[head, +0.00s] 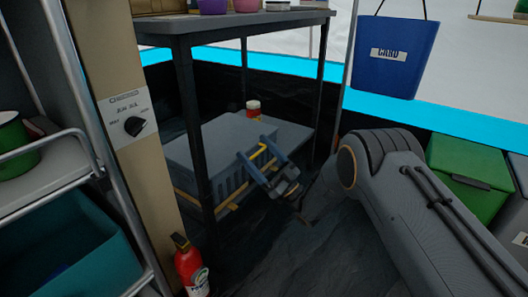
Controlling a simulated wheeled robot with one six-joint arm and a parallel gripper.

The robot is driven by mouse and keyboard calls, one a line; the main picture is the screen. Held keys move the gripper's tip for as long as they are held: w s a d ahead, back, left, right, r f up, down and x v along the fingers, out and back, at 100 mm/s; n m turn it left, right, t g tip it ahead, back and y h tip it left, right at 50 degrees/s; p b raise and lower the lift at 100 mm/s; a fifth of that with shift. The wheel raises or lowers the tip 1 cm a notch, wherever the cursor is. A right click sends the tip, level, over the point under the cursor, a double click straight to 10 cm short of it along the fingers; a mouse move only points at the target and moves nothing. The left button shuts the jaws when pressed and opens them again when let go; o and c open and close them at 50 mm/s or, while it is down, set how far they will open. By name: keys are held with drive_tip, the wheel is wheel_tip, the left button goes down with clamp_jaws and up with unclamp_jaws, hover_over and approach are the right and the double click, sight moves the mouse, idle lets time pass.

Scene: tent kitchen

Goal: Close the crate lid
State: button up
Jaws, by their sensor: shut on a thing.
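A grey crate (226,187) with a slotted side stands on the dark floor under a table. Its grey lid (215,140) lies over the top and looks about flat; I cannot tell whether its edge meets the rim all along. A yellow bar (258,152) shows at the crate's near edge. My gripper (256,148) is at this edge, with its two fingers on either side of the yellow bar, and it is shut on the bar. The gripper hides part of the crate's front right side.
A dark table (240,21) stands over the crate, its front leg (193,120) crossing the view of it. A red and white can (253,108) is at the lid's back edge. A red extinguisher (190,268) stands front left. Green bin (465,180) at right.

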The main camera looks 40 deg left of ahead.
drive_tip(key=shift+w+d+f+m, duration=0.1)
drive_tip(key=shift+f+m, duration=0.05)
drive_tip(key=shift+f, duration=0.25)
drive_tip(key=shift+w+d+f+m, duration=0.1)
drive_tip(key=shift+f+m, duration=0.05)
drive_tip(key=shift+f, duration=0.25)
drive_tip(key=o, duration=1.2)
drive_tip(key=shift+w+d+t, duration=0.1)
drive_tip(key=shift+t, duration=0.3)
drive_tip(key=shift+r, duration=0.15)
drive_tip(key=p+v, duration=0.3)
drive_tip(key=v, duration=0.5)
